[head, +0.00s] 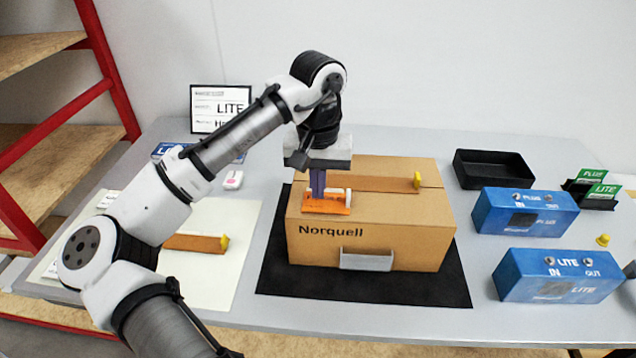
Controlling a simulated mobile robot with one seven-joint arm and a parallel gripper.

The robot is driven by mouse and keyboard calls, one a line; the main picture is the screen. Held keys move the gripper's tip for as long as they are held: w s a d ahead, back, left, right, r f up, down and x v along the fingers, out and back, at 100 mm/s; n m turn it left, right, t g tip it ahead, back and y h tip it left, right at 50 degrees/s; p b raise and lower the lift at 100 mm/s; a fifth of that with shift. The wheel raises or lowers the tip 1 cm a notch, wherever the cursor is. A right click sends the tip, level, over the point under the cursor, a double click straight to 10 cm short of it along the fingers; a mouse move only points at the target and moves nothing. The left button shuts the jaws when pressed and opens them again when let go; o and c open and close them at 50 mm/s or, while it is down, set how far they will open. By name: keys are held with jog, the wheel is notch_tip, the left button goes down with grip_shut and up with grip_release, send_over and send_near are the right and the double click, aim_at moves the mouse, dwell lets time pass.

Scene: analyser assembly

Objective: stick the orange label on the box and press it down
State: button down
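The brown cardboard box (420,235), marked Norquell, stands on a black mat, with its top closed. An orange label (340,210) is on the box's top near the front left edge; whether it lies fully flat is not clear. My gripper (318,192) points down right over the label, its purple lower part at or just above it. Small white pieces show on both sides there. The finger gap is too small to make out, so I cannot tell whether it is open or shut.
Brown tape with a yellow end (417,180) runs along the box top. Two blue units (524,211) (558,275), a black tray (494,168) and green cards (598,190) stand right. A pale sheet (205,275) and small sign (220,108) are left. Red shelving (100,60) borders the left.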

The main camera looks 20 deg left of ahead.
jog(key=shift+f+b, duration=0.3)
jog(key=shift+f, duration=0.4)
dwell(0.4)
dwell(0.3)
notch_tip(320, 180, up, 6)
jog(key=p, duration=0.5)
jog(key=shift+r+p, duration=0.1)
jog(key=shift+p, duration=0.2)
dwell(0.3)
